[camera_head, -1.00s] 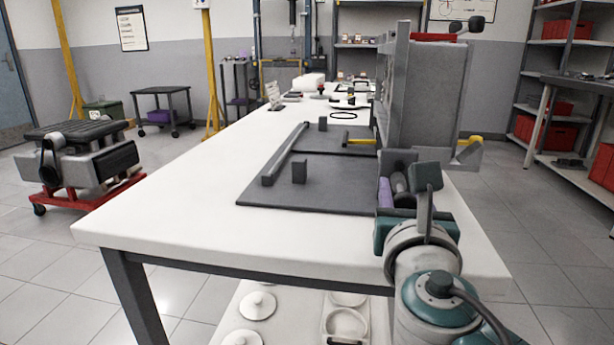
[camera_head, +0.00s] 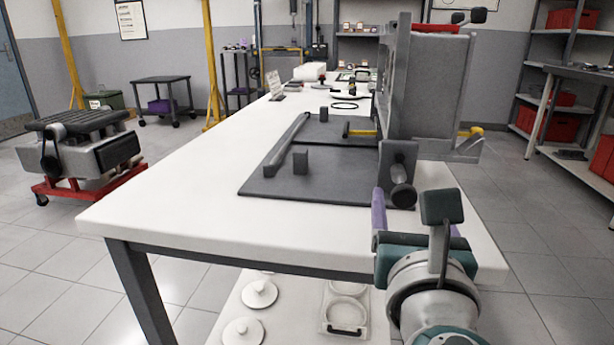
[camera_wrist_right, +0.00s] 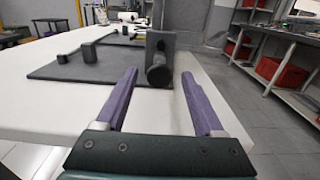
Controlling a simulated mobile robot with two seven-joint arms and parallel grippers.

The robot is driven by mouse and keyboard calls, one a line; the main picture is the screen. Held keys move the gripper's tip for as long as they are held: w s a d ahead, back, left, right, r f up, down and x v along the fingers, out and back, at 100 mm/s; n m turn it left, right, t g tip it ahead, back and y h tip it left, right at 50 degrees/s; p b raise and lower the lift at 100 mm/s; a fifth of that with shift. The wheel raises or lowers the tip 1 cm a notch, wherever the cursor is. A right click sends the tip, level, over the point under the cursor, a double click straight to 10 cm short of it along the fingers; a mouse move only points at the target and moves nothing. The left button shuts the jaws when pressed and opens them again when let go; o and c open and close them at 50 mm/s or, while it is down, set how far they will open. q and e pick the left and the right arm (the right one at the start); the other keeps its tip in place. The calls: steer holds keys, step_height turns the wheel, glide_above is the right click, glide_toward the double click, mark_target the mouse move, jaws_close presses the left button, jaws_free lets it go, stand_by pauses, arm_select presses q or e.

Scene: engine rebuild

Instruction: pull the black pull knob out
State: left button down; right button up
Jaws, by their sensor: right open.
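The black pull knob (camera_head: 403,195) sticks out towards me from a dark upright plate (camera_head: 396,158) at the near end of the grey fixture. A short shaft joins it to the plate. In the right wrist view the knob (camera_wrist_right: 159,76) lies straight ahead, in line with the gap between the fingers. My right gripper (camera_wrist_right: 159,88) is open and empty, with purple fingers spread left and right. Its fingertips appear short of the knob, not touching it. In the head view my right gripper (camera_head: 414,212) is partly hidden by its own wrist. My left gripper is not in view.
A dark mat (camera_head: 262,187) on the white table (camera_head: 170,205) carries small grey blocks (camera_head: 300,161) and a long bar (camera_head: 287,144). The tall grey fixture (camera_head: 432,90) stands behind the knob. The table's left part is clear. Shelves with red bins (camera_head: 560,127) stand right.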

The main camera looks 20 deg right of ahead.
steer(key=shift+v, duration=2.2)
